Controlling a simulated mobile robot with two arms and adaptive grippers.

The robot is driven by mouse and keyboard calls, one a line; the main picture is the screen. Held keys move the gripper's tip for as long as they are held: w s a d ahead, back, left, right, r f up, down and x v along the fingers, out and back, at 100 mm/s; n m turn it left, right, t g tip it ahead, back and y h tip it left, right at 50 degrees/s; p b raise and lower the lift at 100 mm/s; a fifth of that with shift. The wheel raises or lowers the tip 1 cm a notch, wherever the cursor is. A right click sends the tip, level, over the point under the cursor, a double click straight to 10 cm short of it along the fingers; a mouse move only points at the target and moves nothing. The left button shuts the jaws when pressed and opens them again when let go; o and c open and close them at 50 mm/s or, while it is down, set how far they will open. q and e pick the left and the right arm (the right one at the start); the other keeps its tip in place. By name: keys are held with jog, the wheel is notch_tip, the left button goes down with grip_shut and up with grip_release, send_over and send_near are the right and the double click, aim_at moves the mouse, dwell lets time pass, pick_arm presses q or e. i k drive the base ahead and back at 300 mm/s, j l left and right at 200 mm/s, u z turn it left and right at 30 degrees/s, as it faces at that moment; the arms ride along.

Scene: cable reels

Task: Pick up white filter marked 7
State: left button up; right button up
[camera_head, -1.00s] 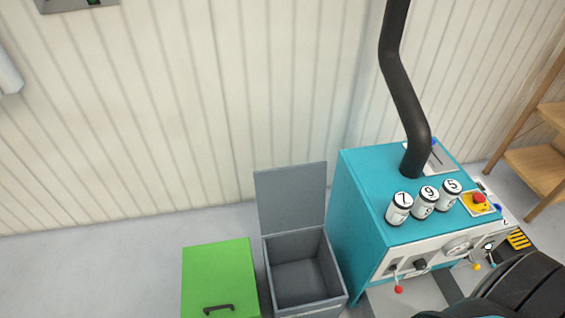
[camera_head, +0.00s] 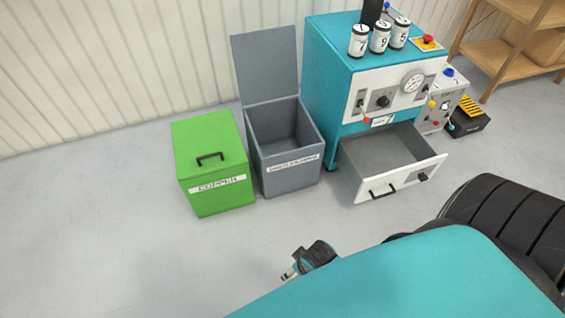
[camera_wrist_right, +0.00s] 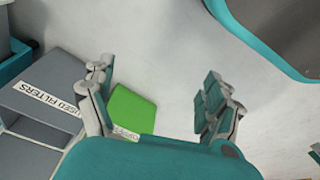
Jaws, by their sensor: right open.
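The white filter marked 7 (camera_head: 359,41) stands upright on top of the teal machine (camera_head: 330,50), leftmost in a row of three. The filters marked 9 (camera_head: 380,38) and 5 (camera_head: 399,33) stand to its right. My right gripper (camera_head: 292,272) is low over the floor, well below and in front of the machine, far from the filters. In the right wrist view my right gripper (camera_wrist_right: 160,100) has its fingers spread apart with nothing between them; the filters do not show there. My left gripper is not in view.
A grey bin with raised lid (camera_head: 290,175) stands left of the machine; its label shows in the right wrist view (camera_wrist_right: 30,115). A closed green box (camera_head: 215,180) is beside it. The machine's drawer (camera_head: 400,180) is pulled out. A wooden shelf (camera_head: 510,50) stands at right.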

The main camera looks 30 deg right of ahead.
aim_at(358, 45)
jog(key=k, duration=0.1)
jog(key=z, duration=1.5)
jog(key=i+l+u, duration=0.1)
jog(key=i, duration=0.2)
